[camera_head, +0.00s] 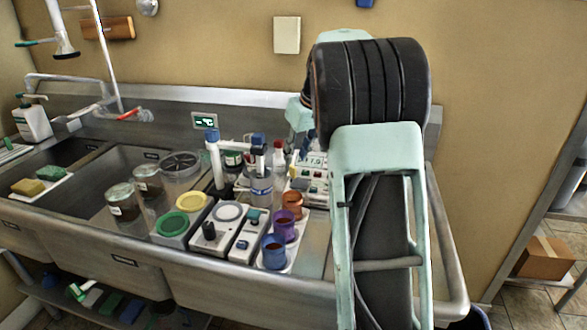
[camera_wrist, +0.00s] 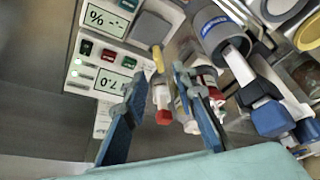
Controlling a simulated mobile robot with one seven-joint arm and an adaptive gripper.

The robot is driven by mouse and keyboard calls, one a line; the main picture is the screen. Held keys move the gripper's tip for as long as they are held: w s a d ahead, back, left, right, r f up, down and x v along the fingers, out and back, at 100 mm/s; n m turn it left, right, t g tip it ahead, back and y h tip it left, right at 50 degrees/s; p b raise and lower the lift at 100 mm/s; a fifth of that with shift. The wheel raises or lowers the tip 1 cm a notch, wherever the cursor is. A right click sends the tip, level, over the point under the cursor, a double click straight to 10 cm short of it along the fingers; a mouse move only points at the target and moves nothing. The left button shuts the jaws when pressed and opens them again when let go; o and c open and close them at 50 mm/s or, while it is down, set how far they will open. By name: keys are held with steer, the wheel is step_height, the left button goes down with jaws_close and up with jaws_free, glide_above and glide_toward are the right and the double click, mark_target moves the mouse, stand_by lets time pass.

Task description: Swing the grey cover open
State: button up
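A grey square panel (camera_wrist: 152,28), which looks like the grey cover, lies flat on a white device (camera_wrist: 112,45) with two displays and small buttons in the wrist view. In the head view the device (camera_head: 312,160) is partly hidden behind my arm, and I cannot make out the cover clearly. My gripper (camera_wrist: 160,76) is open, its two blue fingers spread and apart from the panel. A small yellow piece (camera_wrist: 157,57) shows near the panel's edge, just beyond the fingertips. I see nothing held between the fingers.
A red-capped bottle (camera_wrist: 163,98) shows between the fingers. A grey-and-blue cylindrical vessel (camera_wrist: 222,38) and blue-capped parts (camera_wrist: 271,120) stand to the right. In the head view, orange, purple and blue cups (camera_head: 274,252) and small devices (camera_head: 248,238) crowd the counter; the sink basin (camera_head: 85,215) lies left.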

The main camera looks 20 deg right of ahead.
mark_target(293, 166)
steer(key=x, duration=0.6)
steer(key=shift+f, duration=0.1)
steer(key=shift+c, duration=0.2)
jaws_close()
